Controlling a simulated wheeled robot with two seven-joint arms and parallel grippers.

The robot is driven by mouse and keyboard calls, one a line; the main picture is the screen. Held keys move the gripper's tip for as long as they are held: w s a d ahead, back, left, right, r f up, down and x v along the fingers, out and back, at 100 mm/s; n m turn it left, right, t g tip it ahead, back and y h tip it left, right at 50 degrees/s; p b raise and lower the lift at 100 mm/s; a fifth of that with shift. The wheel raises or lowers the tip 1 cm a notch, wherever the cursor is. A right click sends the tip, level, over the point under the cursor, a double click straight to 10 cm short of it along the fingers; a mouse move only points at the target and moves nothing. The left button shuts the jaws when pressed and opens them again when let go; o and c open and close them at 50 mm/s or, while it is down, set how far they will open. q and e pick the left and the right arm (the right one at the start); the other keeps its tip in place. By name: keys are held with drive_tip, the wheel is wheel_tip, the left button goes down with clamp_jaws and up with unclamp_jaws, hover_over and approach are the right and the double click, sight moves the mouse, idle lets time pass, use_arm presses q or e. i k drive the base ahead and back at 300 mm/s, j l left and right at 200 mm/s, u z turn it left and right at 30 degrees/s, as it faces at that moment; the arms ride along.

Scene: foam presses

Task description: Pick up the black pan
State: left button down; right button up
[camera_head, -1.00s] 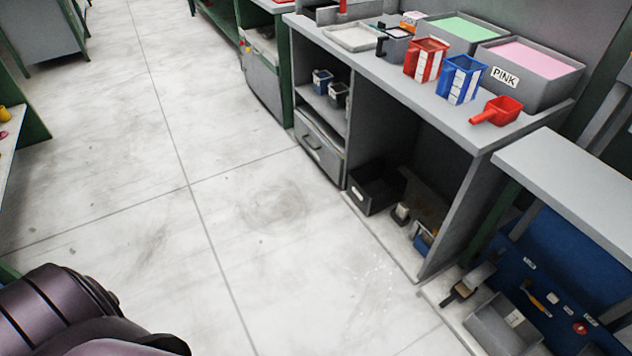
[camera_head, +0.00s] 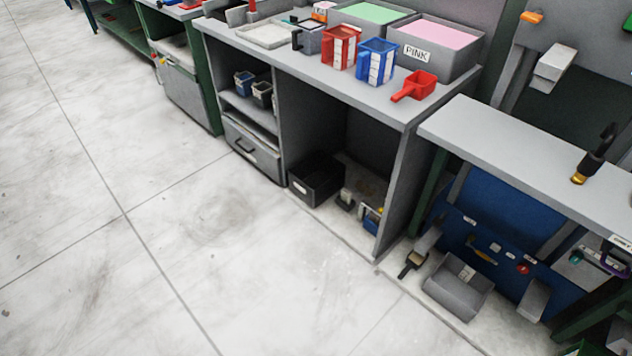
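I see nothing that is clearly a black pan. A black open box (camera_head: 325,185) stands on the low base of the grey bench, in its open bay; I cannot tell whether this is the pan. A dark-handled tool (camera_head: 592,164) with a yellow end is on the right bench. Neither of my grippers shows in the head view.
The grey bench (camera_head: 290,62) carries a red scoop (camera_head: 415,86), a red container (camera_head: 340,47), a blue container (camera_head: 376,62) and a bin marked PINK (camera_head: 437,48). A grey bin (camera_head: 458,287) sits under the right bench (camera_head: 520,150). The floor (camera_head: 200,235) at left is clear.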

sight(413, 259)
drive_tip(key=z, duration=0.95)
